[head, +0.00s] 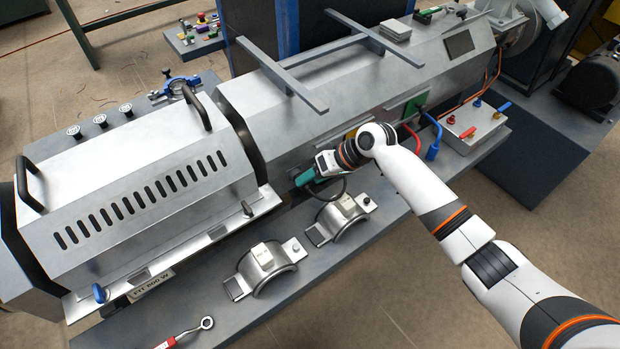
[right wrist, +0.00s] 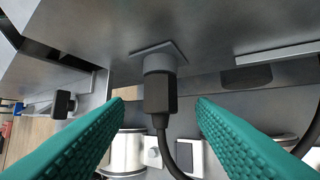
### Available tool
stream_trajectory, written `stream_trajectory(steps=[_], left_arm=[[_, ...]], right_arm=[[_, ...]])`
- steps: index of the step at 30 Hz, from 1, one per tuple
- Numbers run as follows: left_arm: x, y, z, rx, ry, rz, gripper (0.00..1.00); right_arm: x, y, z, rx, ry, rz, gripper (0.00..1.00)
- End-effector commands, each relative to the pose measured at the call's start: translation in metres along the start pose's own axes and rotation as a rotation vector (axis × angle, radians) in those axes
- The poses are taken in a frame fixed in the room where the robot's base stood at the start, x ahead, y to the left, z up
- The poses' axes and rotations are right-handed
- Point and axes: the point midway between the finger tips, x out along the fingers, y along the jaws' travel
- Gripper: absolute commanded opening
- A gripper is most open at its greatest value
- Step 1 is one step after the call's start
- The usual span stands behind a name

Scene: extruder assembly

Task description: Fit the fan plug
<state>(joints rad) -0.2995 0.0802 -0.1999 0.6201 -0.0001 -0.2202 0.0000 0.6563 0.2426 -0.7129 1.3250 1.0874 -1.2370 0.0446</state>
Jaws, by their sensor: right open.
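The black fan plug (right wrist: 160,94) shows in the right wrist view, with its black cable (right wrist: 162,140) hanging from it. It is in line with the round grey socket (right wrist: 158,63) on a square plate on the machine and appears to meet it; I cannot tell how deep it sits. My right gripper (right wrist: 160,106) is open, its teal fingers on either side of the plug with a gap on both sides. In the head view the right gripper (head: 305,177) is at the machine's front side and hides the plug. My left gripper is not in view.
Two metal clamp bands (head: 265,267) (head: 340,220) stand on the bench's front ledge. A red-handled wrench (head: 185,335) lies at the lower left. The slotted cover (head: 140,195) is left of the gripper. A box with red and blue valves (head: 468,126) is to the right.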

Motion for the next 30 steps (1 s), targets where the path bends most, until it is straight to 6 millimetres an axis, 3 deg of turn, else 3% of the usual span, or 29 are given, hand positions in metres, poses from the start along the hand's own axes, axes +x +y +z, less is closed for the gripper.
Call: stream_trajectory(steps=[9,15,30], left_arm=[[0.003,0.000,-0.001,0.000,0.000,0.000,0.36],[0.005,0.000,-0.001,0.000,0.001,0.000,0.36],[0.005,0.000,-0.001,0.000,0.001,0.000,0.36]], right_arm=[[-0.068,-0.002,0.000,-0.002,-0.003,-0.004,0.51],[-0.095,-0.001,0.000,-0.001,-0.002,-0.001,0.51],[-0.101,0.000,-0.002,-0.002,0.000,-0.001,0.51]])
